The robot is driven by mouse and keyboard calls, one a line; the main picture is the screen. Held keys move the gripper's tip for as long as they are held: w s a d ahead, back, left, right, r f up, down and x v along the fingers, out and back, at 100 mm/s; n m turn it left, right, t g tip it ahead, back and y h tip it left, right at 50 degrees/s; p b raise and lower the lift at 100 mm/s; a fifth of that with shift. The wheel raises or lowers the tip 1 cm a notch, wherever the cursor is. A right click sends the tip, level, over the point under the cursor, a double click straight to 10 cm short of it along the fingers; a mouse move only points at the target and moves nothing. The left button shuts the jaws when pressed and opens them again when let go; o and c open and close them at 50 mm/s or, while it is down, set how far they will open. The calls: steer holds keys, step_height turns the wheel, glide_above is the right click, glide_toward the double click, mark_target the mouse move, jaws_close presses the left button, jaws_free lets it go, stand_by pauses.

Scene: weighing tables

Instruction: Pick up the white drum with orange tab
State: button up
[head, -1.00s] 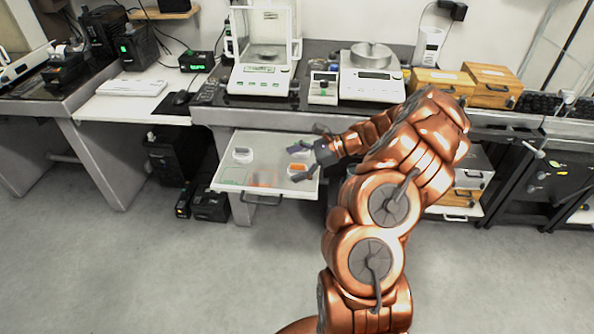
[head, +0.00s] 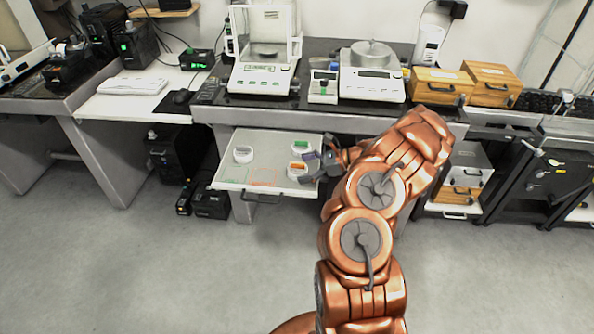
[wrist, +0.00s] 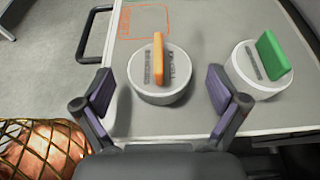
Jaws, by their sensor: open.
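The white drum with orange tab (wrist: 158,84) stands upright on the open drawer (head: 232,173). In the wrist view it lies just ahead of my gripper (wrist: 161,95), roughly between the two spread fingers. My gripper is open and empty, and I see no finger touching the drum. In the head view the drum (head: 297,170) shows left of my gripper (head: 308,168), partly hidden by it.
A white drum with a green tab (wrist: 262,66) stands close on the right in the wrist view. An orange outlined square (wrist: 145,22) is bare. The drawer handle (wrist: 93,36) is at the front edge.

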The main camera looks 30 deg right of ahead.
steer(key=shift+x, duration=1.15)
steer(key=shift+c, duration=0.2)
steer(key=c, duration=1.2)
steer(key=shift+r, duration=0.1)
